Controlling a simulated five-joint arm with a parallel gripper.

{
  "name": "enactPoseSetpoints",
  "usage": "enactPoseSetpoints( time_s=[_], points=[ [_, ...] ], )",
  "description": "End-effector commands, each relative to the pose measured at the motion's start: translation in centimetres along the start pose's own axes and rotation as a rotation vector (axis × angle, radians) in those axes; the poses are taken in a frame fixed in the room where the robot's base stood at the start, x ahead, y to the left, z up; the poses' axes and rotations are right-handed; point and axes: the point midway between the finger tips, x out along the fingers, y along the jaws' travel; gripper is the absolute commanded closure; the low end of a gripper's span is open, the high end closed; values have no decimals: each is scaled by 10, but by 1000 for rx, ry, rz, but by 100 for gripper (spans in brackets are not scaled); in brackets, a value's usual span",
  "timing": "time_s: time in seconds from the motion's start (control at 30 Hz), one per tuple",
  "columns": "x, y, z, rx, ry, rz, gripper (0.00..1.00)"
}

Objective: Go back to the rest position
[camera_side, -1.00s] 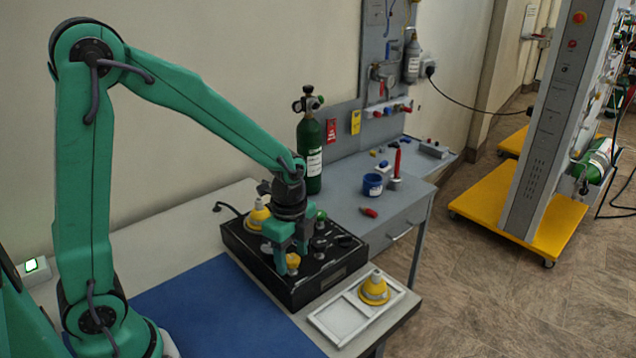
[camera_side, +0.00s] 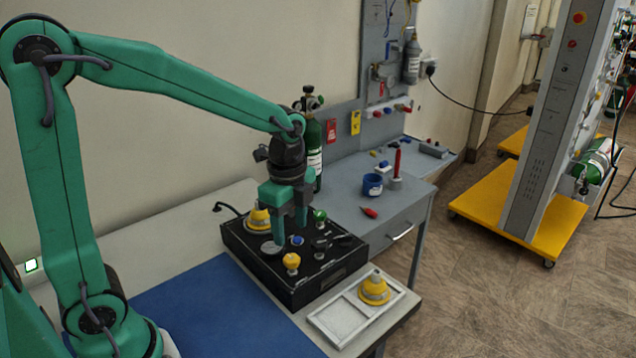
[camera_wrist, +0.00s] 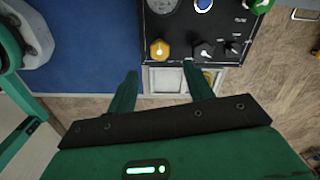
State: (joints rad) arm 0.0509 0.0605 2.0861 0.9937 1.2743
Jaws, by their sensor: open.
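My gripper (camera_side: 290,230) is open and empty, pointing down above the black trainer box (camera_side: 300,288) in the side view. Its two green fingers (camera_wrist: 160,90) show apart in the wrist view, with nothing between them. The box carries a yellow knob (camera_side: 291,261), a blue knob (camera_side: 297,240), a green knob (camera_side: 320,215), a round gauge and black knobs. A yellow cone-shaped piece (camera_side: 258,219) sits at the box's back left. The yellow knob (camera_wrist: 160,49) also shows in the wrist view, just beyond the fingers.
A white tray (camera_side: 336,322) with a yellow cone-shaped piece (camera_side: 374,289) lies right of the box. A blue mat (camera_side: 215,310) lies in front. A green cylinder (camera_side: 316,150) stands behind my gripper. A grey bench (camera_side: 400,200) holds a blue cup (camera_side: 372,185).

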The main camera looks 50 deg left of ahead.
Motion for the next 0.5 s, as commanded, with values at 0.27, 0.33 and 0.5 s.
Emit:
enactPoseSetpoints(
  time_s=[0.27,0.33,0.5],
  points=[
    [-1,0,0,0,0,0,48],
    [-1,0,0,-2,0,-1,48],
    [-6,4,2,-40,5,-16,48]
  ],
)
